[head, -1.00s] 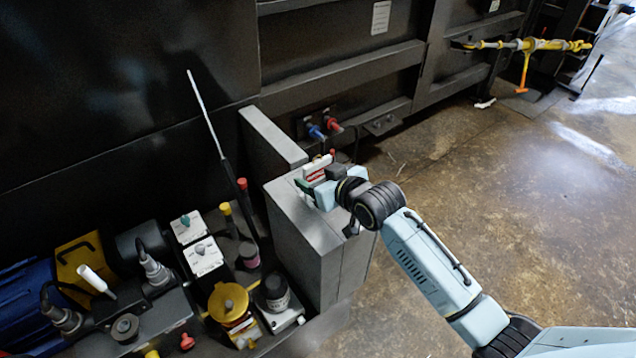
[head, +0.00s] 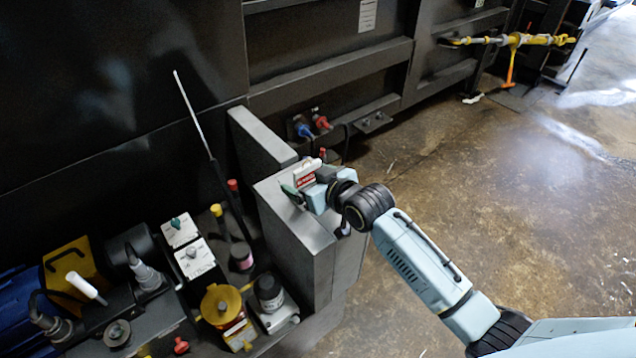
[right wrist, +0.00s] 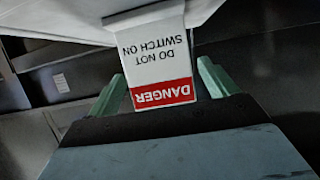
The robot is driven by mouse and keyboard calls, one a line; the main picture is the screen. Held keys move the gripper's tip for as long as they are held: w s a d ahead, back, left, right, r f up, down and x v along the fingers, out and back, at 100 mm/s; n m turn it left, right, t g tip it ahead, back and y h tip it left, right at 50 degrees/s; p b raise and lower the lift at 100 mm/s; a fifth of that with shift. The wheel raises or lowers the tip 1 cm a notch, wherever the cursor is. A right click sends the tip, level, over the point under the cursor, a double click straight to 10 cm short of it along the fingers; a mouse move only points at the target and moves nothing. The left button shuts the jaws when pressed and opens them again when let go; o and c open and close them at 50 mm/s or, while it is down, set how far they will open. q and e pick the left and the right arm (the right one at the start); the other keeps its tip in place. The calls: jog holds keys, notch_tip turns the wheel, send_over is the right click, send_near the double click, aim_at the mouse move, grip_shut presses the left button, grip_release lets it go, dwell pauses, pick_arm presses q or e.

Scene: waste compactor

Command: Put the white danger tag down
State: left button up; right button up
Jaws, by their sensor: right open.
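The white danger tag (right wrist: 158,55) has a red DANGER band and the words DO NOT SWITCH ON, upside down in the right wrist view. In the head view the tag (head: 306,174) is small, over the top of the grey box-like block (head: 292,245). My right gripper (right wrist: 162,72) is open, with one green finger on each side of the tag and a gap beside it. In the head view this gripper (head: 300,187) is at the block's top. I cannot tell whether the tag rests on the block. My left gripper is not in view.
Left of the block are a yellow-topped device (head: 221,304), white switch boxes (head: 194,258) and a long thin rod (head: 195,115). A dark machine wall (head: 110,90) rises behind. Red and blue connectors (head: 304,130) sit beyond the block. The floor (head: 510,200) to the right is mostly clear.

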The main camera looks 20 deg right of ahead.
jog(key=p+v, duration=0.2)
jog(key=v, duration=1)
